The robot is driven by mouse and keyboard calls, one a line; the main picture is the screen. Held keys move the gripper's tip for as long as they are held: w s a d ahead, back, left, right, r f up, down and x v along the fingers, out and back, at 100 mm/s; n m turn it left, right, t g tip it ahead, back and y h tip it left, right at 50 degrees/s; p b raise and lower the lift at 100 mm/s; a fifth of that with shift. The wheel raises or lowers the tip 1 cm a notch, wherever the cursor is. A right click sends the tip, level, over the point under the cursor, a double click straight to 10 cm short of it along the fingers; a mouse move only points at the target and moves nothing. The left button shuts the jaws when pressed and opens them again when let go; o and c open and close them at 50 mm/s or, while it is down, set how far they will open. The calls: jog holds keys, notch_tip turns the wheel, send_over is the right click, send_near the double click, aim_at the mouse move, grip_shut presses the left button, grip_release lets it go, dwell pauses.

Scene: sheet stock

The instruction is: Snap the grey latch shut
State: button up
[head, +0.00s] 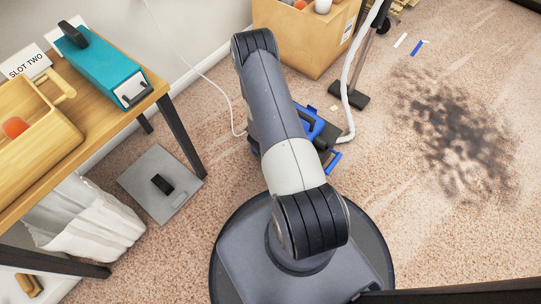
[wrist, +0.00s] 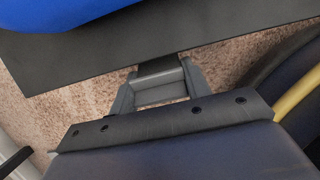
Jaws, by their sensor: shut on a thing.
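A grey piece (wrist: 160,88), which looks like the latch, sits below a short black tab at the edge of a dark plate (wrist: 75,68) in the wrist view. My gripper (wrist: 158,84) is shut on this grey piece, with one finger on each side. A blue body (wrist: 60,14) lies above the plate. In the head view, the blue and black machine (head: 310,124) stands on the carpet, partly behind my arm. My gripper and the latch are hidden there. I cannot tell whether the latch is fastened.
A wooden table (head: 147,97) at left holds a teal box (head: 100,65) and a wooden tote (head: 40,140). A grey plate with a black handle (head: 150,200) lies on the floor. A cardboard box (head: 300,40) stands behind. Carpet at right is open, with a dark stain (head: 455,130).

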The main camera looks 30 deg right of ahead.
jog(key=shift+d+y, duration=0.1)
jog(key=shift+y, duration=0.3)
dwell(0.4)
jog(key=o, duration=1)
jog(key=p+v, duration=0.4)
jog(key=v, duration=0.6)
jog(key=shift+w+r, duration=0.1)
jog(key=shift+r, duration=0.3)
jog(key=shift+c, duration=0.5)
